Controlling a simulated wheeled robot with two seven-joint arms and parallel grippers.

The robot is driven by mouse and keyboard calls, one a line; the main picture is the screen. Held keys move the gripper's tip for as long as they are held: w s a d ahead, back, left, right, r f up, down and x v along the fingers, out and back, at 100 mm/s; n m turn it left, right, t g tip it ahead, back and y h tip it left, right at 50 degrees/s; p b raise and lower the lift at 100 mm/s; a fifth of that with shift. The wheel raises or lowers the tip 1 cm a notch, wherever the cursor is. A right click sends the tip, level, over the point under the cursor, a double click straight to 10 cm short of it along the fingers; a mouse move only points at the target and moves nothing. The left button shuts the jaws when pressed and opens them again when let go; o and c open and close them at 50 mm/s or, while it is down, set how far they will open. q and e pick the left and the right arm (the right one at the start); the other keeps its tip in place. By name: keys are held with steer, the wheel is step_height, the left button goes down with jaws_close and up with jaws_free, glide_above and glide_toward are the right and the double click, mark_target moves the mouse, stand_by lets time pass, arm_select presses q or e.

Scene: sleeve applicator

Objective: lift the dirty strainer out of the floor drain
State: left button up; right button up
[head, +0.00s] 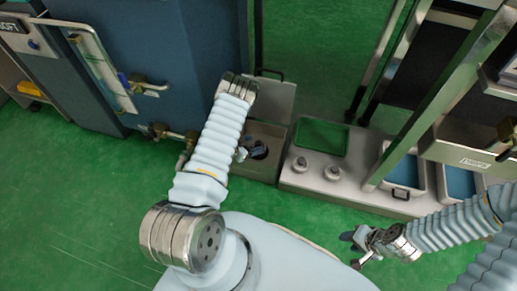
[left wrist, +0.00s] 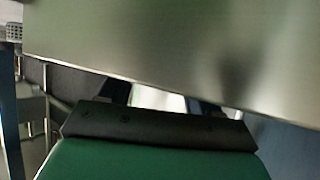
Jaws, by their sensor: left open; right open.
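The floor drain (head: 278,135) is a grey metal box set in the green floor, with a dark opening in its top. Its plate-like lid (head: 277,97) stands behind it. A small dark form (head: 258,149) shows in the opening; I cannot tell whether it is the strainer or a finger. My left gripper (head: 247,154) is open at the drain opening, largely hidden by my forearm. In the left wrist view its two dark fingers (left wrist: 160,100) stand apart, below a large metal plate (left wrist: 180,50). No strainer is clear there. My right gripper (head: 361,246) is open and empty, low at the right, away from the drain.
Right of the drain is a metal bench (head: 313,180) with a green recess (head: 321,137) and two round knobs. Trays (head: 403,178) stand beyond a slanted metal post. A blue cabinet (head: 165,60) with pipes and valves stands to the left. The green floor (head: 75,200) at left is clear.

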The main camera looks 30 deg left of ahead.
mark_target(258, 143)
arm_select(q)
steer(key=x, duration=0.3)
steer(key=shift+w+d+f, duration=0.1)
steer(key=shift+w+f, duration=0.15)
steer(key=shift+f, duration=0.05)
steer(key=shift+c, duration=0.3)
steer(key=c, duration=1.1)
steer(key=shift+o, duration=0.2)
steer(key=shift+r, duration=0.1)
